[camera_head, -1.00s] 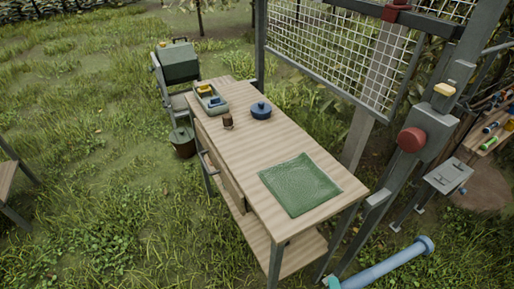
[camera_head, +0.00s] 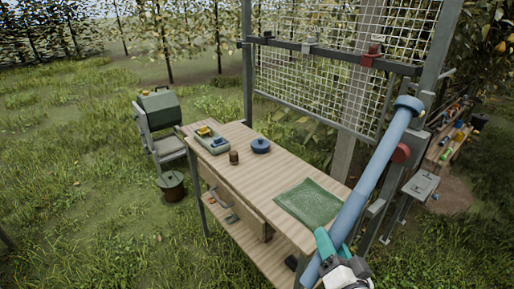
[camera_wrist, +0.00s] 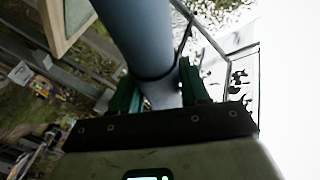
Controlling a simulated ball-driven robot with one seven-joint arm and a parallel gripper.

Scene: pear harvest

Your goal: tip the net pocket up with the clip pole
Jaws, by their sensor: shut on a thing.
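My gripper (camera_head: 336,250), with teal fingers, is shut on a long blue pole near its lower end. The pole (camera_head: 365,185) slants up to the right, its flanged top near the metal post. In the wrist view the pole (camera_wrist: 150,40) runs between the green fingers of my gripper (camera_wrist: 160,85). A white mesh net (camera_head: 325,85) hangs in a grey metal frame behind the bench. A red clip (camera_head: 372,56) sits on the frame's crossbar. The pole's top appears right of the net; whether it touches the post or frame I cannot tell.
The wooden bench (camera_head: 240,165) carries a green mat (camera_head: 309,201), a blue lidded pot (camera_head: 260,146), a brown cup (camera_head: 234,157) and a tray (camera_head: 212,143). A red knob (camera_head: 401,153) sits on the post. A bucket (camera_head: 172,186) stands left.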

